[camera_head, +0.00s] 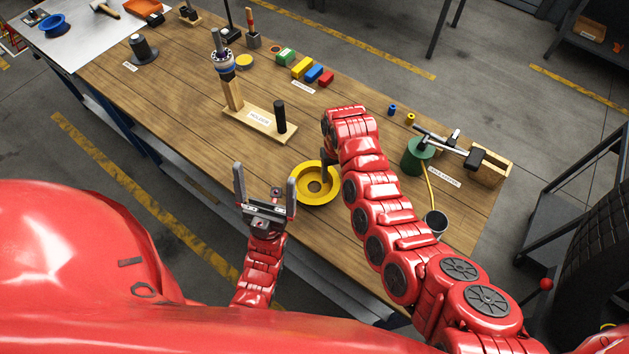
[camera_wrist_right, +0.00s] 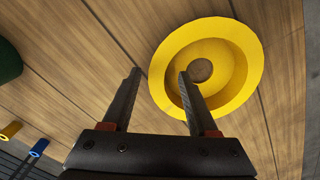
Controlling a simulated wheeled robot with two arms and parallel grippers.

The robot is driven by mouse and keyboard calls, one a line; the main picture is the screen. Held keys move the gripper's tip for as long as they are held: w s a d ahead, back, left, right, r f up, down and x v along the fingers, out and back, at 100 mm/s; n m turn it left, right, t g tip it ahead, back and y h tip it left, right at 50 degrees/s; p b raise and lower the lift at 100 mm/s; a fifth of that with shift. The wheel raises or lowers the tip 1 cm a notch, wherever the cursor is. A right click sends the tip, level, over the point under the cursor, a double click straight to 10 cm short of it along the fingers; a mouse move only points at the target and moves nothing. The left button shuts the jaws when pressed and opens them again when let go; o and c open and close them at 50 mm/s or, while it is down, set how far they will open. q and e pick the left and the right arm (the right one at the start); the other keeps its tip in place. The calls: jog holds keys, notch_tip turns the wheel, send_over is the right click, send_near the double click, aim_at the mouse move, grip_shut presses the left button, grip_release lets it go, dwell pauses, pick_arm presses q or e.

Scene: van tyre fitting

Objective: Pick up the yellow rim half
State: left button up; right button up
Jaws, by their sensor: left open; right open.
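The yellow rim half (camera_head: 309,193) lies flat on the wooden bench near its front edge, a round dish with a hole in its middle. In the right wrist view the rim half (camera_wrist_right: 243,50) sits beyond my fingers. My right gripper (camera_wrist_right: 160,75) is open; one finger overlaps the inside of the rim half in that view and the other is outside its edge. I cannot tell whether they touch it. In the head view my right arm partly hides that gripper. My left gripper (camera_head: 265,188) is open and empty, pointing up just left of the rim half.
A wooden holder stand (camera_head: 259,124) with a black post is behind the rim half. A green cylinder (camera_head: 416,157) and a dark cup (camera_head: 435,222) stand to the right. Coloured blocks (camera_head: 303,67) line the far edge. Bare bench lies left of the stand.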

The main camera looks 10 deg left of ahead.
jog(key=shift+f, duration=0.25)
grip_shut()
jog(key=shift+w+r, duration=0.1)
jog(key=shift+r, duration=0.05)
dwell(0.4)
